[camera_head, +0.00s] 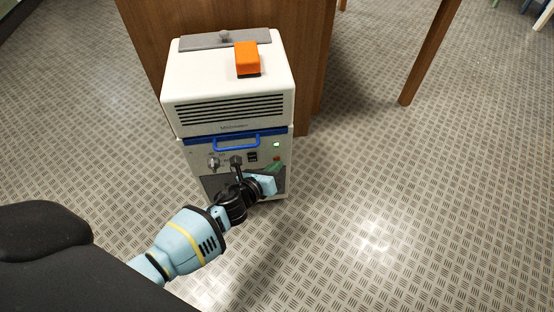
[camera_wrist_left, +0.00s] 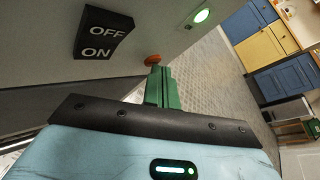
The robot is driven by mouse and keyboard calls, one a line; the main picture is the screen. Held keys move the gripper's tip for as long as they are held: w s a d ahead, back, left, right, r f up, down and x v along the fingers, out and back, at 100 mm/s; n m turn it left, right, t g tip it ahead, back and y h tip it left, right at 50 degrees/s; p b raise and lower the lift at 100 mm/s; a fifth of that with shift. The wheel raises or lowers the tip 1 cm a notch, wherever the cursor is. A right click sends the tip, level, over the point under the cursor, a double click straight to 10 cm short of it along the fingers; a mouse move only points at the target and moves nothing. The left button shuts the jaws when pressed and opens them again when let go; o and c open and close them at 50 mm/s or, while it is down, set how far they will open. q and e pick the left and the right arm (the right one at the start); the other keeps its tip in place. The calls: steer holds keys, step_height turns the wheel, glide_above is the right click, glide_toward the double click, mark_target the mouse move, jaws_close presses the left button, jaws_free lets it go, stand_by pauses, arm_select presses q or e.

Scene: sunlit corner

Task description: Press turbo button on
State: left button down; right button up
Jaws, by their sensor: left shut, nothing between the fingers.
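A white machine (camera_head: 228,82) has a front panel with a black OFF/ON rocker switch (camera_head: 252,156), which also shows in the left wrist view (camera_wrist_left: 103,32). A lit green round light (camera_head: 277,144) is to its right; it shows in the left wrist view too (camera_wrist_left: 202,15). A small orange-red round button (camera_wrist_left: 152,59) sits on the panel, partly behind my fingertips. I cannot read a turbo label. My left gripper (camera_head: 275,167) is in front of the panel's lower right. Its green fingers (camera_wrist_left: 160,75) are shut and empty, close to the orange-red button; contact cannot be told. My right gripper is not in view.
A blue handle (camera_head: 236,142) and a knob (camera_head: 213,163) are on the machine's front. An orange block (camera_head: 247,58) is on top. A wooden cabinet (camera_head: 305,60) stands behind. The metal floor (camera_head: 420,200) to the right is clear.

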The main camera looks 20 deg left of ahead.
arm_select(q)
steer(key=shift+s+d, duration=0.3)
steer(key=shift+s, duration=0.15)
steer(key=shift+s, duration=0.1)
steer(key=s+d, duration=0.1)
steer(key=s, duration=0.1)
steer(key=s+d, duration=0.2)
steer(key=shift+s+d, duration=0.2)
steer(key=shift+s, duration=0.2)
stand_by(0.4)
stand_by(0.3)
